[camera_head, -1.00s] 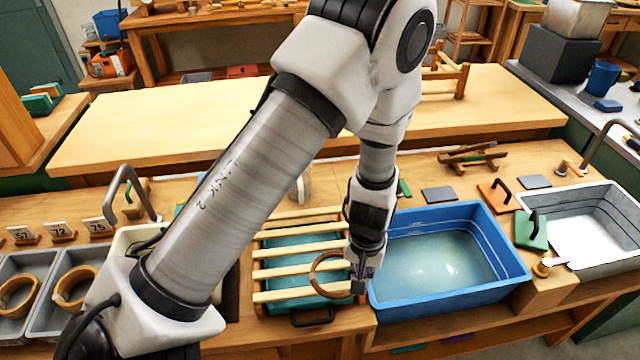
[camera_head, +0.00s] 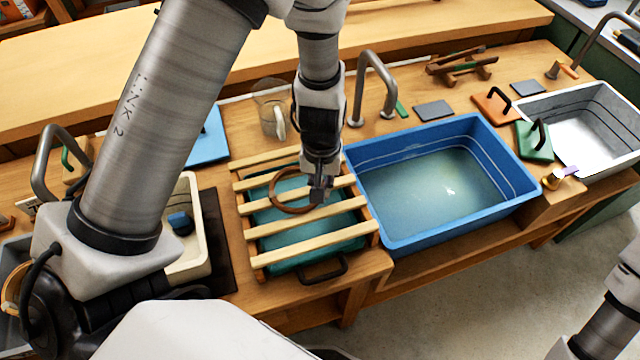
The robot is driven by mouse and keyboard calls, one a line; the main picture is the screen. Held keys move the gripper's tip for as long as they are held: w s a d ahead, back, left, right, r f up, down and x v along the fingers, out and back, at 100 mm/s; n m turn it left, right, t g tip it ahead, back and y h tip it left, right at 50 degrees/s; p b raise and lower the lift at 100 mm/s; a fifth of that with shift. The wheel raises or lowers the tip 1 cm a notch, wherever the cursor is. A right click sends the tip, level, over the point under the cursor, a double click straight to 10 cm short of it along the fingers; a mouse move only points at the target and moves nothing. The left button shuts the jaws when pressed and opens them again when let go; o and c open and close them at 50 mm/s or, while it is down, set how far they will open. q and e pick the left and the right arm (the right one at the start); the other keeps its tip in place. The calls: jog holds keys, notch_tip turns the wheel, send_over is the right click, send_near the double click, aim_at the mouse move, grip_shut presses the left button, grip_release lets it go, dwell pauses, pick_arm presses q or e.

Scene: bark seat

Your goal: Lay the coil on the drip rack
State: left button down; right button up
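The coil is a brown ring (camera_head: 274,203) over the back and middle slats of the drip rack. The drip rack (camera_head: 312,222) has pale wooden slats over a teal tray. My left gripper (camera_head: 320,192) points down at the coil's right side and appears shut on it. The coil lies nearly flat over the slats; I cannot tell whether it touches them. The fingertips are small, and the gripper hides part of the coil's right side. Part of my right arm shows at the lower right edge, but its gripper is out of view.
A blue water basin (camera_head: 530,200) stands right of the rack, with a tap (camera_head: 372,75) behind. A metal sink (camera_head: 590,115) is far right.

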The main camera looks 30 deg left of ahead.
pick_arm(q)
jog(key=shift+s+f, duration=0.1)
jog(key=shift+s, duration=0.05)
jog(key=c, duration=1.2)
grip_release()
jog(key=shift+s+d, duration=0.1)
notch_tip(320, 180, up, 12)
jog(key=p, duration=0.1)
jog(key=shift+r, duration=0.25)
